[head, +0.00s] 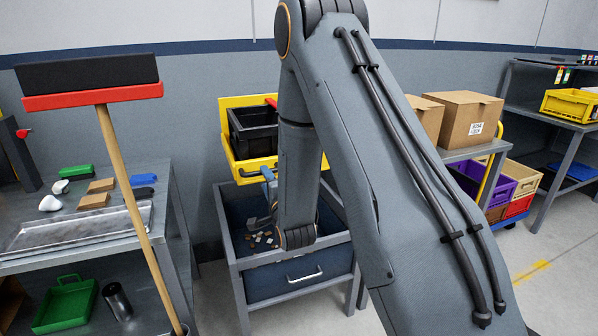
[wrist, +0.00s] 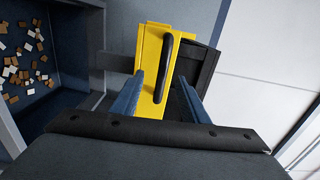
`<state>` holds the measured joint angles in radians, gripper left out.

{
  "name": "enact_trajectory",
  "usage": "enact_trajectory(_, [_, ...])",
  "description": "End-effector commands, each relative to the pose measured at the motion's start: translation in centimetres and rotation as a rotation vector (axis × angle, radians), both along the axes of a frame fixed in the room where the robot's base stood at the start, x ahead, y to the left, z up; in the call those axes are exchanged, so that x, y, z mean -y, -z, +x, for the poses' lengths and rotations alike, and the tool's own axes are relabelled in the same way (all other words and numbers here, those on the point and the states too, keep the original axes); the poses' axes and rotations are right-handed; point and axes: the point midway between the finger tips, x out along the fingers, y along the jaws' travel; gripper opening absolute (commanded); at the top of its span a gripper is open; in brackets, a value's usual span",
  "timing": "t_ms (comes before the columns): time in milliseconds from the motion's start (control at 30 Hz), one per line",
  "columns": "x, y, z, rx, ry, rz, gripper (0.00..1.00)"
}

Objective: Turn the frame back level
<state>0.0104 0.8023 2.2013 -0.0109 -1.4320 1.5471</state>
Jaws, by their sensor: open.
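The yellow frame (head: 239,170) holds a black bin (head: 255,130) above an open drawer, and looks tilted in the head view. My arm hides its right part. In the wrist view, a yellow face of the frame (wrist: 150,75) carries a black bar handle (wrist: 164,68). My gripper (wrist: 168,88) is open, with its two blue fingers on either side of the handle in the picture. I cannot tell whether they touch anything. In the head view my gripper (head: 268,190) is partly hidden below the frame's front.
The drawer cabinet (head: 300,292) below holds several small brown and white pieces (wrist: 28,62). A broom (head: 128,180) stands in front of the left bench (head: 80,235). Cardboard boxes (head: 465,115) sit on a cart at right.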

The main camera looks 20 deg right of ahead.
Motion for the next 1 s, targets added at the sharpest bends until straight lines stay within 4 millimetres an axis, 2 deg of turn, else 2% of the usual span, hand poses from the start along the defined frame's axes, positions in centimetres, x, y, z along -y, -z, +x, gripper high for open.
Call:
enact_trajectory(500, [0.0,-0.1,-4.4,0.0,0.0,0.0,0.41])
enact_trajectory(1000, [0.0,-0.1,-4.8,0.001,0.0,0.0,0.41])
